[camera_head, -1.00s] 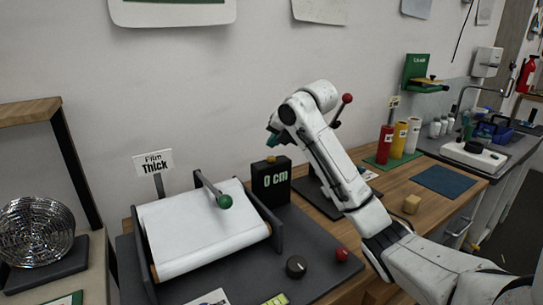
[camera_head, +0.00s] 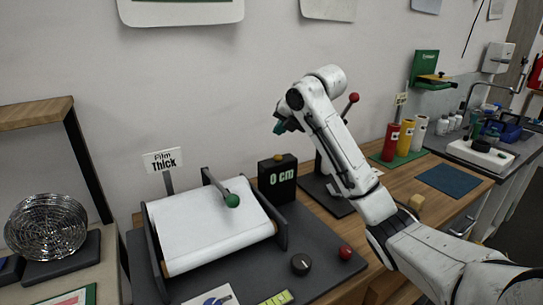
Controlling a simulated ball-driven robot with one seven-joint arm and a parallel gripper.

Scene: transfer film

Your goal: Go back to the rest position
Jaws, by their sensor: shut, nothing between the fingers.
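My white arm reaches up from the lower right and bends over at the top. My gripper (camera_head: 281,126) is a small dark green tip at its end, pointing down and left. It is shut and empty, in the air above the black "0 cm" display (camera_head: 277,178), apart from it. The fingers are small and partly hidden by the wrist. The film machine (camera_head: 215,223) with its white sheet and green-knobbed lever (camera_head: 232,200) stands to the left and below, untouched.
A red-knobbed lever (camera_head: 354,98) rises just behind my arm. A dark knob (camera_head: 301,264) and red button (camera_head: 345,252) sit on the machine's base. Red, yellow and white rolls (camera_head: 391,143) stand at right. A wire coil (camera_head: 46,227) is far left.

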